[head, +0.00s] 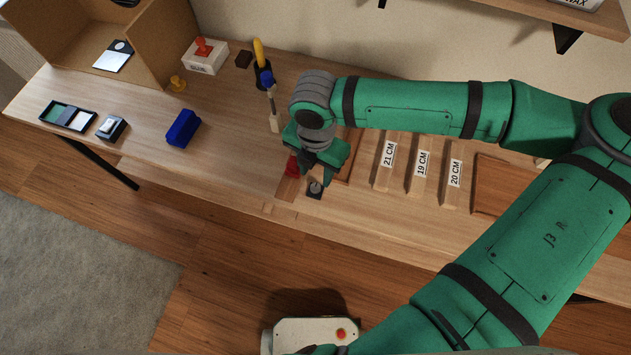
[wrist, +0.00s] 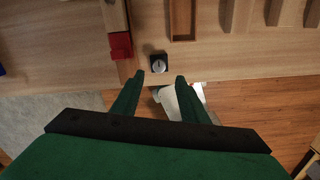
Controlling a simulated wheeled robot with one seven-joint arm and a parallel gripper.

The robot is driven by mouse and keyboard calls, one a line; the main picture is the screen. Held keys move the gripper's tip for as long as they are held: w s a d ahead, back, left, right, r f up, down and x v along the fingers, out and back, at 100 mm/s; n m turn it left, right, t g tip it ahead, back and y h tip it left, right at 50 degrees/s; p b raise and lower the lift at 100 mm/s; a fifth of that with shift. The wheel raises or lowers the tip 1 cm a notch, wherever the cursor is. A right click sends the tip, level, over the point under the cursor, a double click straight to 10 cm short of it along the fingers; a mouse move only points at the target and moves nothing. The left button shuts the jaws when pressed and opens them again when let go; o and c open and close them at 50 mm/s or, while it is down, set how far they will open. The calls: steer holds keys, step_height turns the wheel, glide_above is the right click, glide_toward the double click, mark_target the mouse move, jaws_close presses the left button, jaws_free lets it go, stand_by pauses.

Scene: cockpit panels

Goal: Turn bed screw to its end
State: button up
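A small black square base with a round grey metal knob, which looks like the bed screw (head: 315,188), sits near the front edge of the workbench. It also shows in the wrist view (wrist: 159,62), just beyond and roughly centred between my fingertips. My gripper (head: 310,172) points down close to it; the fingers are apart with nothing between them in the wrist view (wrist: 160,77). I cannot tell the exact height gap. A red block (head: 292,167) is just left of the knob, partly hidden by my gripper in the head view; it shows in the wrist view (wrist: 121,45).
Wooden strips marked 21 CM (head: 388,155), 19 CM (head: 422,165) and 20 CM (head: 455,173) lie to the right. A blue block (head: 183,128), a black holder with tools (head: 263,77) and a white box with a red knob (head: 204,57) stand left.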

mark_target(315, 187)
step_height(315, 187, down, 7)
steer(key=shift+w+f, duration=0.1)
steer(key=shift+f, duration=0.05)
stand_by(0.4)
steer(key=c, duration=1)
steer(key=shift+a, duration=0.1)
jaws_close()
